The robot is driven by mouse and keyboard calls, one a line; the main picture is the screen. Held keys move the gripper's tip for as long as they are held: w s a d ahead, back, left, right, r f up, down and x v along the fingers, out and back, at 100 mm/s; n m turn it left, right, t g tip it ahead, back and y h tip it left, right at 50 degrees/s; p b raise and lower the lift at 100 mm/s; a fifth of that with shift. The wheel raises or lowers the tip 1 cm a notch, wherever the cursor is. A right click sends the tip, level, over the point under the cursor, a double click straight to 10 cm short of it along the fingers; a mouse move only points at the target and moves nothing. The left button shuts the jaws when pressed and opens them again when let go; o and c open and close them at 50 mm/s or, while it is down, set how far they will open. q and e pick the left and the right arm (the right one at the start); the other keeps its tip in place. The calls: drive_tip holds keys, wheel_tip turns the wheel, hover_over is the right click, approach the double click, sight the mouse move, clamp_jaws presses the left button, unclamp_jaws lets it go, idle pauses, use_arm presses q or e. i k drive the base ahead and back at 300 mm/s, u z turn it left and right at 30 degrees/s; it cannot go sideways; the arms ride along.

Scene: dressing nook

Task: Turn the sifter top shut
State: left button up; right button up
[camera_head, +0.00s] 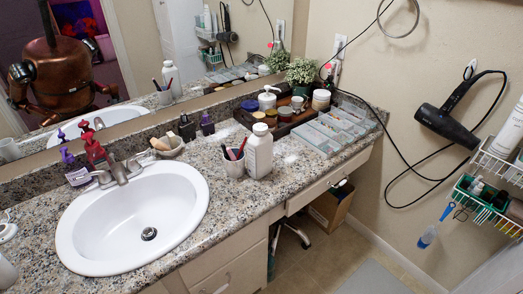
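A white bottle (259,157) stands upright on the granite counter, right of the sink. It looks like a powder container. Its round, cream-coloured top (260,129) sits on it; I cannot tell at this size whether the sifter holes are open or shut. Neither of my grippers shows directly in the head view, and nothing holds the bottle.
The sink (132,218) fills the counter's left front. A dark tray (283,118) with jars and a pale divided organizer (329,130) lie behind and right of the bottle. A hair dryer (447,125) and wire baskets (492,190) hang on the right wall. Counter in front of the bottle is clear.

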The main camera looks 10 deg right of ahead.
sight(259, 129)
drive_tip(key=k, duration=0.6)
drive_tip(key=z, duration=0.35)
drive_tip(key=i, duration=0.65)
drive_tip(key=u, duration=0.6)
drive_tip(key=i, duration=0.5)
drive_tip(key=u, duration=0.6)
